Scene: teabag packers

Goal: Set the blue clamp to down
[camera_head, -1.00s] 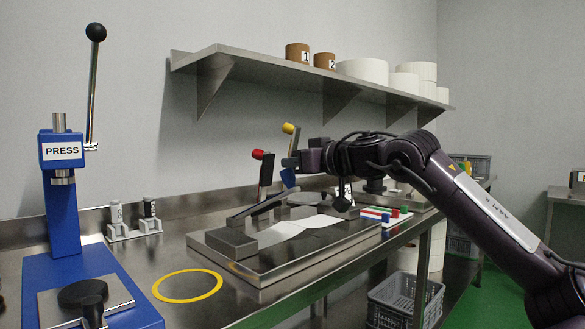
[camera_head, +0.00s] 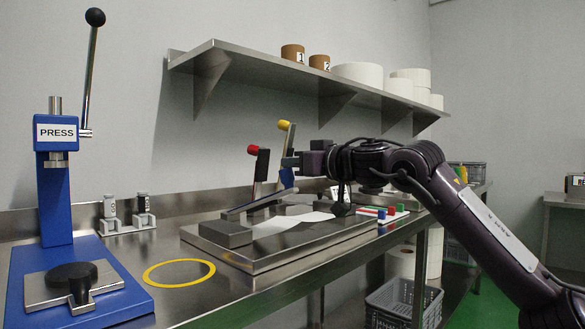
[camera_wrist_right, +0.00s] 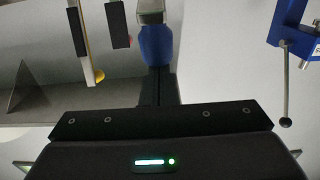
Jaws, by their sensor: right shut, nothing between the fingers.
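The blue clamp's handle (camera_head: 287,178) shows in the head view just below my right gripper (camera_head: 290,161), partly hidden by it. In the right wrist view the blue handle (camera_wrist_right: 156,45) is straight ahead of the shut fingertips (camera_wrist_right: 166,82), very close to them; I cannot tell whether they touch. My right gripper is shut and empty. My left gripper is out of view.
The metal tray (camera_head: 262,262) with dark blocks and white sheets lies below the clamps. The blue press (camera_head: 57,190) and a yellow ring (camera_head: 179,262) are to the left. A wall shelf (camera_head: 300,88) hangs above. Small coloured blocks (camera_head: 382,214) lie at the tray's right.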

